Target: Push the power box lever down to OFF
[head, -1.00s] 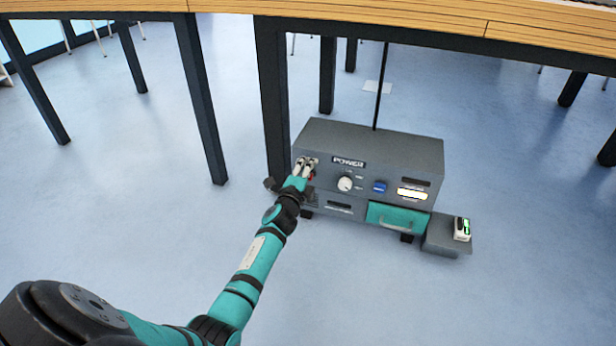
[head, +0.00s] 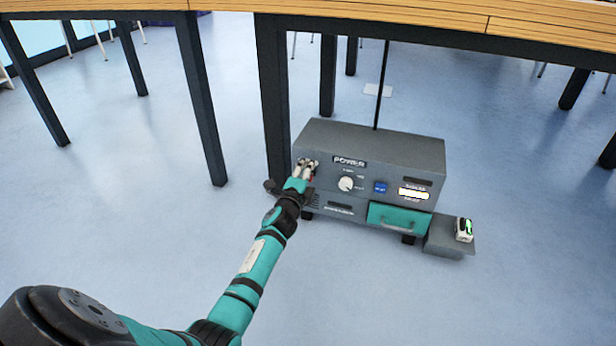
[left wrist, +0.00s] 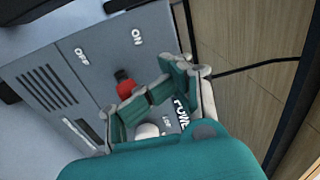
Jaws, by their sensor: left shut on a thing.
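The grey power box (head: 400,152) stands on the floor under the table. Its red lever (left wrist: 124,86) shows in the left wrist view, beside the OFF label (left wrist: 82,57) and the ON label (left wrist: 137,37). My left gripper (head: 308,165) is at the upper left of the box's front; in the left wrist view its fingers (left wrist: 152,95) are closed at the lever. The fingers hide part of the lever, so I cannot tell its exact setting. My right gripper is in neither view.
The box front also has a white knob (head: 345,184), a blue button (head: 380,187) and a teal drawer (head: 399,217). A dark table leg (head: 272,100) stands close behind my left gripper.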

